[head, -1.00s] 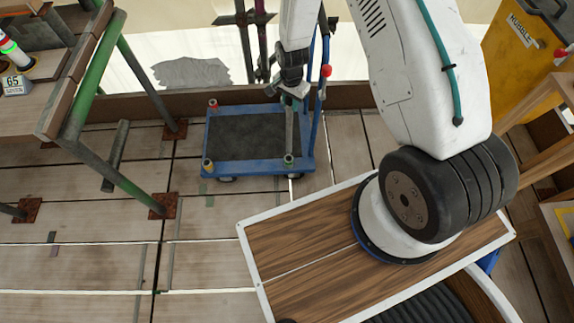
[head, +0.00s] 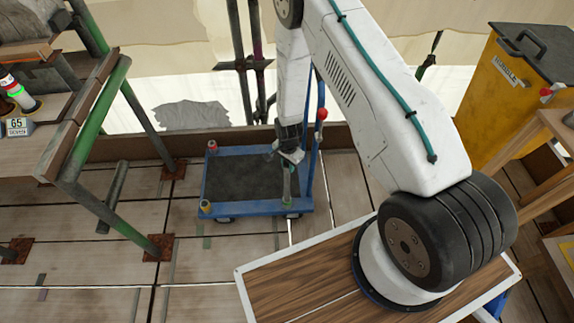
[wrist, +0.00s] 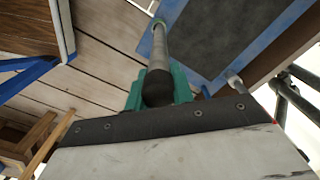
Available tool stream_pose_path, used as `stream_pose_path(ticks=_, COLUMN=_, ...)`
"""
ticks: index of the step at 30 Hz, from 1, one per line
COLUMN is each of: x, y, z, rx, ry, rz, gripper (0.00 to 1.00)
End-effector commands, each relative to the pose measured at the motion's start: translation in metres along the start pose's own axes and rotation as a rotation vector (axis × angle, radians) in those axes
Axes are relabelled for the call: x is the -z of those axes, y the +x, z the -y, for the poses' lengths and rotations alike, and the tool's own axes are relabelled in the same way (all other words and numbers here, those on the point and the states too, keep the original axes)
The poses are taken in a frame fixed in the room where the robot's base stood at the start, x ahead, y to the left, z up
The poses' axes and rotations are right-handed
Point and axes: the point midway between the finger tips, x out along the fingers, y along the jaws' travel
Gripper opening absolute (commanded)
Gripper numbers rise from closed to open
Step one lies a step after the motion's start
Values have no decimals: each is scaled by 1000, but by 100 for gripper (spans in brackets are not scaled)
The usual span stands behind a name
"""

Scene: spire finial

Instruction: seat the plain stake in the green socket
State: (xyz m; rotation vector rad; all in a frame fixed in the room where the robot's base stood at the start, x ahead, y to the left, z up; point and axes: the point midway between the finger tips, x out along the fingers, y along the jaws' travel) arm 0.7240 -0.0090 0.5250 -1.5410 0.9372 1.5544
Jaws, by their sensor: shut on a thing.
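The plain grey stake (wrist: 155,55) is gripped between the teal fingers of my gripper (wrist: 158,88) in the wrist view. In the head view, my gripper (head: 290,155) is above the near right corner of the blue cart (head: 240,213), with the stake (head: 288,182) upright below it. The green socket (wrist: 157,20) rings the stake's far end at the cart corner. In the head view, the green socket (head: 289,203) is directly under the stake. The stake's lower tip is hidden, so how deep it sits cannot be told.
Other cart corners carry a red-topped socket (head: 212,147) and a yellow socket (head: 205,207). A blue handle post with a red knob (head: 321,114) stands close right of my gripper. A green-railed scaffold bench (head: 95,110) is at left. Floor between is clear.

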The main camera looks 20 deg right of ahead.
Motion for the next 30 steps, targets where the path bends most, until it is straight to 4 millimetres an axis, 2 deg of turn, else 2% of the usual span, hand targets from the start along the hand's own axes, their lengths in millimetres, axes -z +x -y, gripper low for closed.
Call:
stream_pose_path(ticks=6, x=0, y=3, z=0, rx=-1, ry=0, rz=0, gripper=0)
stream_pose_path(ticks=7, x=0, y=3, z=0, rx=-1, ry=0, rz=0, gripper=32)
stream_pose_path(ticks=9, x=0, y=3, z=0, rx=-1, ry=0, rz=0, gripper=45)
stream_pose_path(ticks=20, x=0, y=-4, z=0, rx=0, ry=0, rz=0, gripper=45)
stream_pose_path(ticks=23, x=0, y=-18, z=1, rx=1, ry=0, rz=0, gripper=45)
stream_pose_path(ticks=30, x=1, y=-70, z=1, rx=3, ry=0, rz=-1, gripper=45)
